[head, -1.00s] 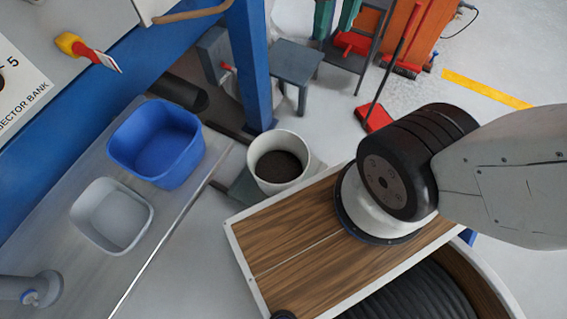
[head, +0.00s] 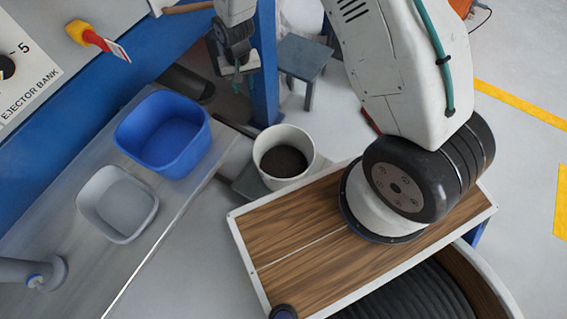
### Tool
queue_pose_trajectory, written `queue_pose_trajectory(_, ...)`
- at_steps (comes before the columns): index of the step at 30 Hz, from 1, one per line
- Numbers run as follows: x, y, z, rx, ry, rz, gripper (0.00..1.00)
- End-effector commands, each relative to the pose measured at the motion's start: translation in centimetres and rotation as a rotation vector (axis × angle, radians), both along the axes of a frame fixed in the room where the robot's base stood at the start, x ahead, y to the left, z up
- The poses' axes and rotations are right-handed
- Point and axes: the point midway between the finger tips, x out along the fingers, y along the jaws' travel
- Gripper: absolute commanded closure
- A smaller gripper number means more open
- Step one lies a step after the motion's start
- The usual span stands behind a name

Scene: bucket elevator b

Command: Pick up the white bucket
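The white bucket (head: 273,174) stands upright just beyond the wooden deck, near the blue post. It has dark material inside, and its rim is open and unobstructed. My gripper (head: 236,72) hangs at the top of the view, above and a little left of the bucket, apart from it. The fingers are small and dark here, and I cannot tell whether they are open or shut.
A blue tub (head: 163,135) and a grey tub (head: 118,204) sit on the metal bench at left. A blue post (head: 265,70) rises behind the bucket. A small grey stool (head: 303,58) stands behind it at right.

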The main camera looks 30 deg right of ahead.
Motion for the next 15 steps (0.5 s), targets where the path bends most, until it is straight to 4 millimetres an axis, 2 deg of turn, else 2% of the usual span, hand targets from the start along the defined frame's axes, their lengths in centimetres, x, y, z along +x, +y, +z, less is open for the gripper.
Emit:
queue_pose_trajectory(1, -0.4, 0.6, -3.5, -0.003, 0.016, -0.002, 0.69)
queue_pose_trajectory(3, -0.8, 1.2, -7.8, -0.004, 0.020, -0.011, 0.69)
queue_pose_trajectory(9, -3.6, 2.4, -19.4, -0.005, 0.032, -0.035, 0.69)
queue_pose_trajectory(12, -5.4, 2.6, -23.7, -0.007, 0.035, -0.045, 0.69)
queue_pose_trajectory(15, -6.7, 2.6, -26.6, -0.007, 0.037, -0.052, 0.69)
